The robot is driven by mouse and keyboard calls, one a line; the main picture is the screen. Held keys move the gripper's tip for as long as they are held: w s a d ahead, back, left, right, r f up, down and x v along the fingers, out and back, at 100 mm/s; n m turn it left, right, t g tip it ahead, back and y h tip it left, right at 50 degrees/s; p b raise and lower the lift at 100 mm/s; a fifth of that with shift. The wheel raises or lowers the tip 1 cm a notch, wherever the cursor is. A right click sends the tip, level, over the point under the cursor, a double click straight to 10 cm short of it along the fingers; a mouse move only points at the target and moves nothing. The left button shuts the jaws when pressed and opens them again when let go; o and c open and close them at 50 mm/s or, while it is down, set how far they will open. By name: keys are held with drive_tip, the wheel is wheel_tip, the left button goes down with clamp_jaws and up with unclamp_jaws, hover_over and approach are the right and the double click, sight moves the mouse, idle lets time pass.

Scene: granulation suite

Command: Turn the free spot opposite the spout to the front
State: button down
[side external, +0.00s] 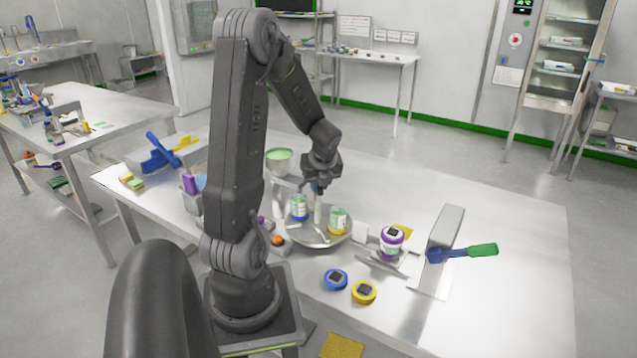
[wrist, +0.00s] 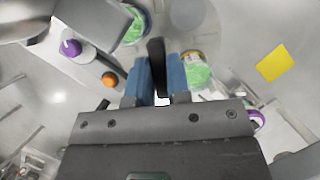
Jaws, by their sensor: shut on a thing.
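A round metal turntable (side external: 322,240) stands on the steel bench, in front of my arm's reach. On it stand a jar with a blue base (side external: 298,208) on the left and a jar with a yellow base (side external: 339,221) on the right, both with green labels. My gripper (side external: 318,187) points down between the jars, over the turntable's middle, shut on an upright post (side external: 318,212). In the wrist view the blue fingers (wrist: 161,82) close around a dark bar, with a green-filled jar (wrist: 197,72) beside them. I cannot make out the spout for certain.
A grey unit with an orange knob (wrist: 109,79) and a purple knob (wrist: 70,47) sits close to the turntable. The bench's far right is clear.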

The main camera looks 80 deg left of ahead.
drive_tip(key=shift+m, duration=0.3)
idle(0.5)
drive_tip(key=c, duration=1.1)
unclamp_jaws()
drive_tip(key=shift+r, duration=0.15)
drive_tip(key=v, duration=1.3)
drive_tip(key=shift+s+d+r, duration=0.1)
drive_tip(key=shift+d+r, duration=0.1)
